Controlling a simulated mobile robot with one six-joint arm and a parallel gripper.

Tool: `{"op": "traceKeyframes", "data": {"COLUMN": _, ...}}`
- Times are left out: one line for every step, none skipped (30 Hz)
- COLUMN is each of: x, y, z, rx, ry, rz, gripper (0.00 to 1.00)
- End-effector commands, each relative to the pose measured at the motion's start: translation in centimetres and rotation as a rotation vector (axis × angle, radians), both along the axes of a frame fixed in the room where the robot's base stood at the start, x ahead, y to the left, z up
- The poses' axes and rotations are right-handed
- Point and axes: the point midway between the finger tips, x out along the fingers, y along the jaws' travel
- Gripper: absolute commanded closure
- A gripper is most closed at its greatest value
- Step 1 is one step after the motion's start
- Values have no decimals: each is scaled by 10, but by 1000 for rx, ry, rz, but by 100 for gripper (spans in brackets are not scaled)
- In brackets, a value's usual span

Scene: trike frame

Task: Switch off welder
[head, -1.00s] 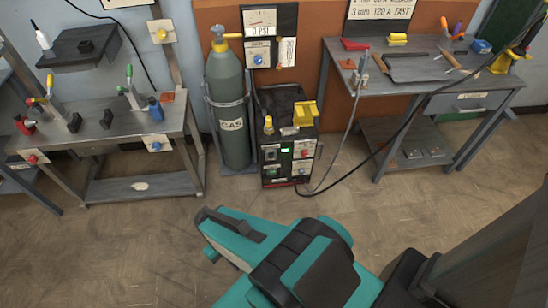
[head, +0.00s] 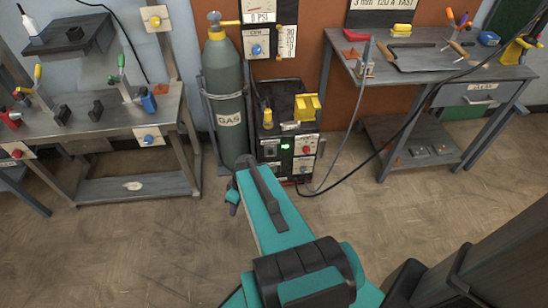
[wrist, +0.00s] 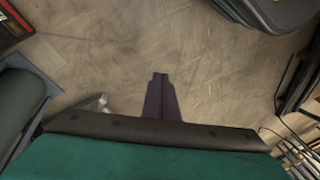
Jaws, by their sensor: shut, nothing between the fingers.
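The welder (head: 289,125) is a black box with a control panel on its front, standing between the gas cylinder and the right bench. A small green light (head: 285,148) glows on the panel. A dark switch (head: 270,148) is left of the light and a red knob (head: 306,150) is right of it. My arm partly covers the panel's lower left. My gripper (head: 233,210) is low over the floor, in front of the gas cylinder and left of the welder, apart from both. In the wrist view my gripper (wrist: 160,76) has its fingers together, empty, above bare floor.
The grey gas cylinder (head: 225,95) stands left of the welder. A workbench (head: 120,120) with clamps is on the left, another (head: 430,68) with tools on the right. A black cable (head: 385,143) and a grey hose (head: 352,115) run right of the welder. The floor in front is open.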

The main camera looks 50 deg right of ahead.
Motion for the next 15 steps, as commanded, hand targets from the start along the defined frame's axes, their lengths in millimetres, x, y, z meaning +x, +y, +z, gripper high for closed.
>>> {"op": "traceKeyframes", "data": {"x": 5, "y": -16, "z": -3, "rx": -5, "ry": -40, "rz": 5, "gripper": 100}}
{"op": "traceKeyframes", "data": {"x": 8, "y": -25, "z": -2, "rx": -8, "ry": -65, "rz": 13, "gripper": 100}}
{"op": "traceKeyframes", "data": {"x": 11, "y": -36, "z": 0, "rx": -14, "ry": -97, "rz": 26, "gripper": 100}}
{"op": "traceKeyframes", "data": {"x": 13, "y": -45, "z": 2, "rx": -20, "ry": -122, "rz": 33, "gripper": 100}}
{"op": "traceKeyframes", "data": {"x": 15, "y": -54, "z": 4, "rx": -25, "ry": -147, "rz": 43, "gripper": 100}}
{"op": "traceKeyframes", "data": {"x": 17, "y": -66, "z": 6, "rx": -36, "ry": -178, "rz": 53, "gripper": 100}}
{"op": "traceKeyframes", "data": {"x": 19, "y": -75, "z": 8, "rx": -44, "ry": -203, "rz": 60, "gripper": 100}}
{"op": "traceKeyframes", "data": {"x": 20, "y": -85, "z": 10, "rx": -54, "ry": -227, "rz": 70, "gripper": 100}}
{"op": "traceKeyframes", "data": {"x": 21, "y": -97, "z": 13, "rx": -68, "ry": -258, "rz": 82, "gripper": 100}}
{"op": "traceKeyframes", "data": {"x": 22, "y": -106, "z": 15, "rx": -79, "ry": -281, "rz": 90, "gripper": 100}}
{"op": "traceKeyframes", "data": {"x": 23, "y": -116, "z": 17, "rx": -93, "ry": -304, "rz": 99, "gripper": 100}}
{"op": "traceKeyframes", "data": {"x": 23, "y": -129, "z": 20, "rx": -109, "ry": -333, "rz": 109, "gripper": 100}}
{"op": "traceKeyframes", "data": {"x": 23, "y": -138, "z": 23, "rx": -123, "ry": -355, "rz": 119, "gripper": 100}}
{"op": "traceKeyframes", "data": {"x": 22, "y": -149, "z": 26, "rx": -139, "ry": -377, "rz": 127, "gripper": 100}}
{"op": "traceKeyframes", "data": {"x": 21, "y": -161, "z": 29, "rx": -160, "ry": -405, "rz": 140, "gripper": 100}}
